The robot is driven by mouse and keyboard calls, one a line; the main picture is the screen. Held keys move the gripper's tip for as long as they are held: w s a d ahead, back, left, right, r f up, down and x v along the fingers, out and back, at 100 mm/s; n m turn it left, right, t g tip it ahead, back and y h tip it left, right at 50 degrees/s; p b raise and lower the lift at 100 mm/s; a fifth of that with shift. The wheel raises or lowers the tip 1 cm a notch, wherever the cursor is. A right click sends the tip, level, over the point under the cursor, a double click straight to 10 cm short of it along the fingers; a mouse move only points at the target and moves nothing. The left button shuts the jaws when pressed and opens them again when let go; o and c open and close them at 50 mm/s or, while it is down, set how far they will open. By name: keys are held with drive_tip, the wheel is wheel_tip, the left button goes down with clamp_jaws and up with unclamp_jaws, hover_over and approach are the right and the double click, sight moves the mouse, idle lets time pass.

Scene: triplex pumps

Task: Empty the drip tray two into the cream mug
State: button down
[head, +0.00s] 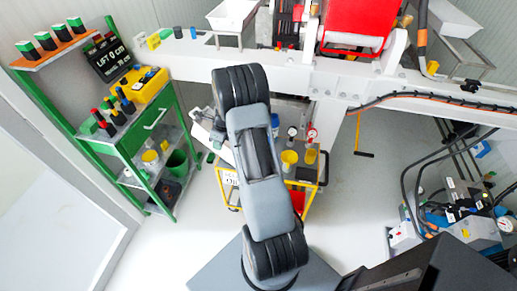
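Two white trays are in the head view. One (232,14) stands on a metal frame at the top centre, the other (455,18) on a stand at the top right. I cannot tell which is drip tray two, and their contents are not clear. No mug is clearly cream; a yellow mug-like cup (290,157) stands on the yellow cart, and a pale yellow one (150,157) on the green rack's shelf. My arm crosses the middle. Pale parts at its left (207,128) may be my wrist and gripper; the fingers cannot be made out.
A white beam (400,82) spans the view behind my arm. The green rack (125,140) at left holds bottles and a yellow case. The yellow cart (318,180) is partly hidden by my arm. Hoses and pump parts crowd the right.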

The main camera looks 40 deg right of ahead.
drive_tip(key=shift+d+r, duration=0.1)
drive_tip(key=shift+s+d+r+t+y+b, duration=0.2)
drive_tip(key=shift+s+d+r+y+b, duration=0.1)
drive_tip(key=shift+d+y+b, duration=0.3)
drive_tip(key=shift+s+d+r+t+y+b, duration=0.25)
drive_tip(key=shift+d+b, duration=0.25)
drive_tip(key=shift+b, duration=0.25)
